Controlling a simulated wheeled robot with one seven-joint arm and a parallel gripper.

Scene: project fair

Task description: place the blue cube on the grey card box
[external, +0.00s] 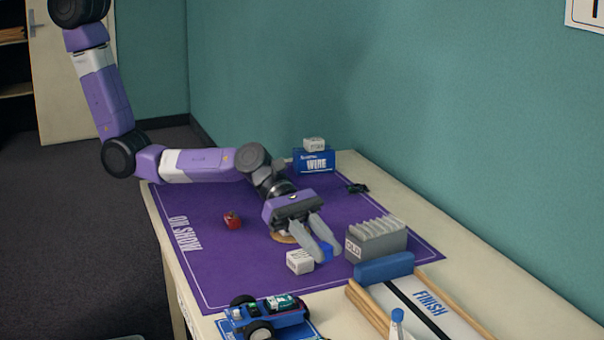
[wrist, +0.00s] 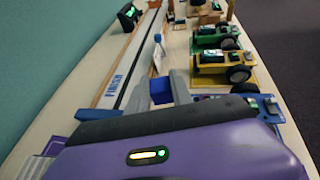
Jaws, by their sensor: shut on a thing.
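The blue cube (external: 326,251) is between the fingertips of my gripper (external: 328,256), low over the purple mat, just left of the grey card box. It also shows in the wrist view (wrist: 160,90), beside a grey finger. My gripper is shut on the cube, and the fingers hide part of it. I cannot tell whether the cube touches the mat. The grey card box (external: 373,244) stands upright on the mat's right part, with a row of light upright cards or ridges along its top.
A small white box (external: 299,262) stands close to the left of my fingers. A blue wire box (external: 314,162) with a white block on top is at the back. A red object (external: 232,220), a blue model car (external: 264,317) and the finish track (external: 425,300) are nearby.

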